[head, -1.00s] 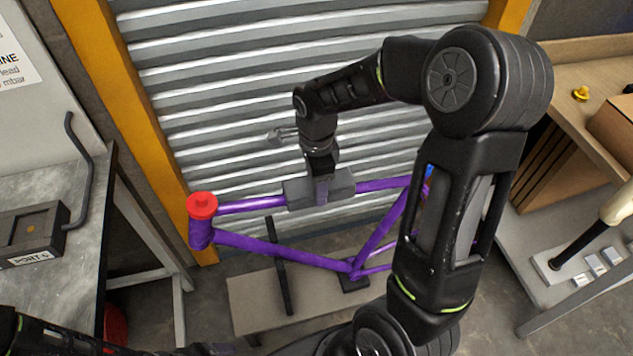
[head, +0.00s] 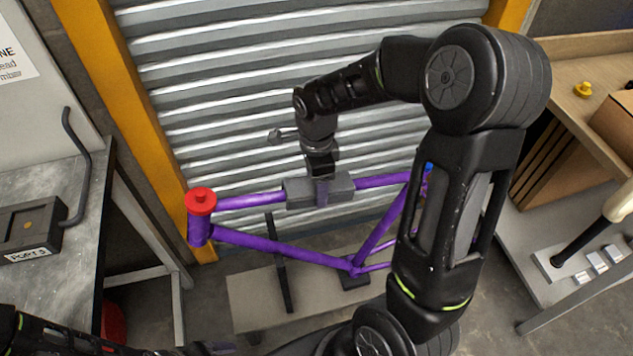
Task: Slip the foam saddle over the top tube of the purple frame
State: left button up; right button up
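The purple frame (head: 275,247) stands with its top tube (head: 250,202) running across the view. The foam saddle (head: 299,194), a grey block, sits at the middle of the top tube, with purple tube showing on both sides of it. Its underside is hidden, so I cannot tell how fully it is seated. My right gripper (head: 322,190) reaches down from above, with a finger against the near face of the saddle. It appears shut on it; the far finger is hidden. My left arm shows only at the lower left edge, and its gripper is not in view.
A red cap (head: 201,201) tops the head tube. A ribbed shutter (head: 230,90) stands close behind the frame. A grey bench (head: 60,200) is at left, and a shelf unit with a cardboard box (head: 612,128) at right. A stand (head: 255,302) is below the frame.

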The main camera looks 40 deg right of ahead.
jog(key=o, duration=0.4)
jog(key=shift+r, duration=0.15)
notch_tip(320, 180, up, 8)
jog(key=shift+f, duration=0.2)
dwell(1.0)
